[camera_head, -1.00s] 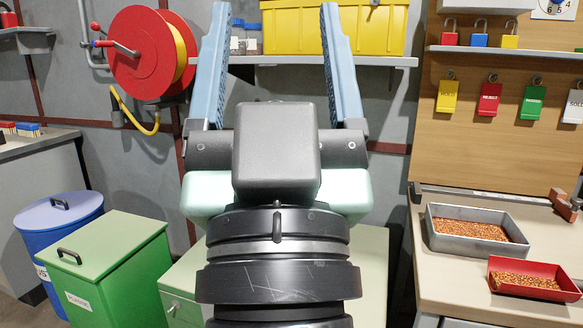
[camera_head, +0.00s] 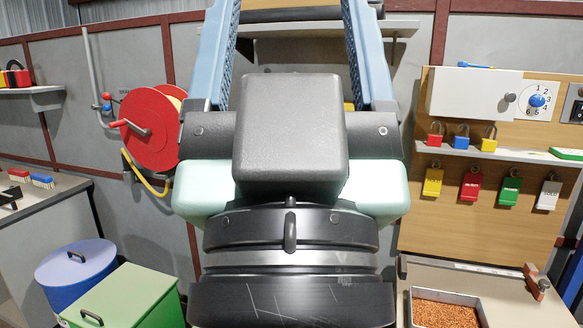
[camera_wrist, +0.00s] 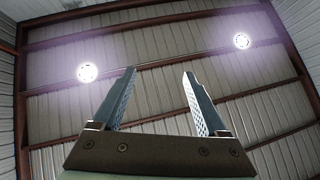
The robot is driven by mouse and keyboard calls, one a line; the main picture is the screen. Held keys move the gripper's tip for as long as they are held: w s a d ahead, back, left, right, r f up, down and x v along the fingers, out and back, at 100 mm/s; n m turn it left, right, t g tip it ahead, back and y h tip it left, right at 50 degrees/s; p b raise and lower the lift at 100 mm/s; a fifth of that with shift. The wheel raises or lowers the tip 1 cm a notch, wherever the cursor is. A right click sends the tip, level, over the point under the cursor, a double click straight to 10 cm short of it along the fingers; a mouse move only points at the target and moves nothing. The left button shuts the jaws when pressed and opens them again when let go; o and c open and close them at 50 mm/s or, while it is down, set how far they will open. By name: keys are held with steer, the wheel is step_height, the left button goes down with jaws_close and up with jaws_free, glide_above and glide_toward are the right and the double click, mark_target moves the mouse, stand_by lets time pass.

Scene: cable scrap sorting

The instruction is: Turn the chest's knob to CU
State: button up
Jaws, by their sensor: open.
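My gripper (camera_head: 290,6) stands upright in the middle of the head view, with its two blue fingers spread and nothing between them. The wrist view also shows my gripper (camera_wrist: 159,73), open and empty, pointing up at the ceiling. No chest with a knob marked CU can be made out. My arm and gripper hide the middle of the head view. A dial with a blue knob (camera_head: 537,100) and the numbers 1 to 6 is on the wall panel at the upper right; no CU mark shows on it.
A red reel (camera_head: 150,130) hangs at the left. A blue bin (camera_head: 75,272) and a green bin (camera_head: 130,298) stand below it. At right are a white box (camera_head: 470,95), hanging padlocks, coloured tags and a bench (camera_head: 465,280) with a tray of copper bits (camera_head: 445,295).

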step_height(320, 180, up, 10)
steer(key=p, duration=0.7)
steer(key=shift+f, duration=0.15)
